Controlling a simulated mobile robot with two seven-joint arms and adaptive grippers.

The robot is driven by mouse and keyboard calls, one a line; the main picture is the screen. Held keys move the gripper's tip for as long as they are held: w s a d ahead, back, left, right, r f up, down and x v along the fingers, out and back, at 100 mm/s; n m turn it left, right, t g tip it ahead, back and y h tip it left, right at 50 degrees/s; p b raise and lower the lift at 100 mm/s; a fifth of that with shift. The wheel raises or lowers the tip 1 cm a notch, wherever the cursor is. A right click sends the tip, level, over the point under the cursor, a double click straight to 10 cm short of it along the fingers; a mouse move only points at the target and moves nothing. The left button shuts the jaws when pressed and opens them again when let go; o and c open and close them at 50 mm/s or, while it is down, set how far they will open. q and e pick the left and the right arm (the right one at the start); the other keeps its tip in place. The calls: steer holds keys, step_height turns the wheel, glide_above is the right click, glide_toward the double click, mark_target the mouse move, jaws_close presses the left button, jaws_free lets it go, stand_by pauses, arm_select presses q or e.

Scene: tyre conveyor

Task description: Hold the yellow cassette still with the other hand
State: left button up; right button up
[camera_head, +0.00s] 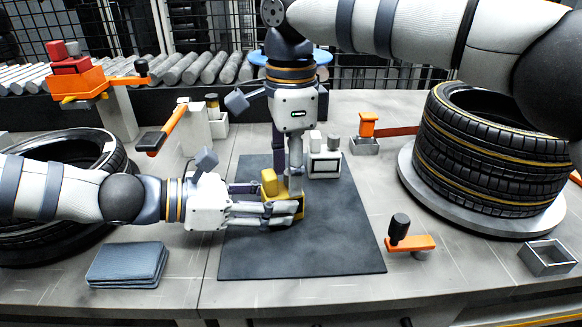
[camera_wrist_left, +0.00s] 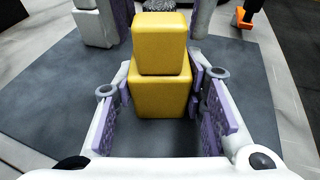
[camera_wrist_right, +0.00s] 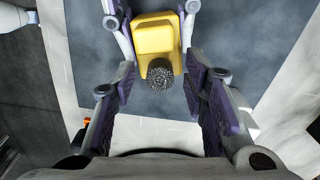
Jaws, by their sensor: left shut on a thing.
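The yellow cassette (camera_head: 270,184) stands on the dark mat, partly hidden by my grippers in the head view. In the left wrist view the cassette (camera_wrist_left: 160,92) is a wide block with a narrower block on top, between my left fingers. My left gripper (camera_head: 294,212) is shut on it from the left. My right gripper (camera_head: 296,192) points down at its right end from above. In the right wrist view the right fingers (camera_wrist_right: 162,100) are spread apart. A dark, grainy round piece (camera_wrist_right: 160,74) shows at the cassette's near end, between and beyond those fingers.
The dark mat (camera_head: 330,250) has free room in front. A white block-like holder (camera_head: 324,163) stands behind the cassette. Stacked tyres (camera_head: 470,160) are at the right and a grey cloth (camera_head: 127,264) at the left. An orange clamp with a black knob (camera_head: 410,242) is right of the mat.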

step_height(320, 180, up, 12)
stand_by(0.4)
